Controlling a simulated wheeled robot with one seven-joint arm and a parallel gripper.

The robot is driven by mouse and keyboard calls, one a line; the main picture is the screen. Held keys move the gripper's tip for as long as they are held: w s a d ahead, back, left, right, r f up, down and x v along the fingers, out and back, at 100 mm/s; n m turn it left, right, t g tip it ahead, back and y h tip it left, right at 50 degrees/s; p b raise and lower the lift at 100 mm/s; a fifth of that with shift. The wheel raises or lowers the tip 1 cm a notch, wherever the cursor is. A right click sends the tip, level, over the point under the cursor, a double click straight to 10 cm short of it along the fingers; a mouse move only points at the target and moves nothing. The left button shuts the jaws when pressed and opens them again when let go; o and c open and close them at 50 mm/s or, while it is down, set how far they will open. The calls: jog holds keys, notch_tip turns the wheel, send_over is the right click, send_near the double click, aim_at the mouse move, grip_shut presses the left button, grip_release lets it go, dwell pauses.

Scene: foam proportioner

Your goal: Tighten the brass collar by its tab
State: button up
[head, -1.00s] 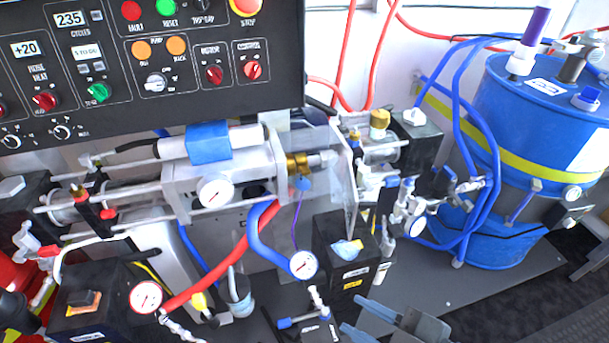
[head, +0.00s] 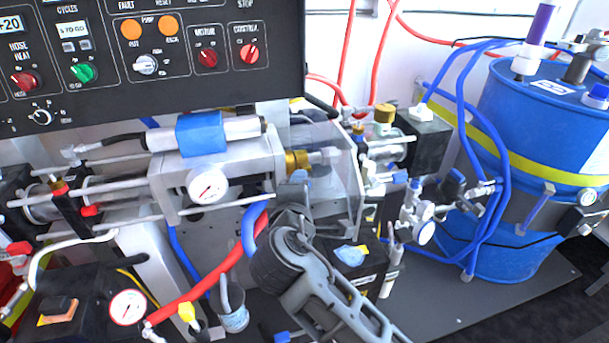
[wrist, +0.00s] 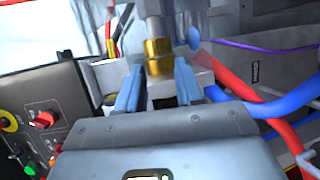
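The brass collar (head: 296,160) sits at the right end of the silver pump block, on a grey fitting. In the wrist view the collar (wrist: 158,57) shows just beyond my gripper (wrist: 158,76), roughly centred between the two blue-grey fingers. The fingers stand apart, with no object visibly clamped. In the head view my gripper (head: 292,203) is below the collar, partly hidden behind my wrist. A blue rounded piece (wrist: 194,37) is right of the collar in the wrist view. I cannot tell whether it is the collar's tab, or whether the fingers touch anything.
A clear panel (head: 338,175) stands close to the right of the collar. Red (head: 215,280) and blue (wrist: 290,108) hoses run near my gripper. The black control panel (head: 150,60) overhangs above. A blue drum (head: 530,140) stands at the right.

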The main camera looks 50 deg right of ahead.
aim_at(305, 167)
jog(key=shift+h, duration=0.3)
jog(key=x, duration=0.8)
jog(key=shift+d+r, duration=0.15)
jog(key=shift+c, duration=0.3)
grip_shut()
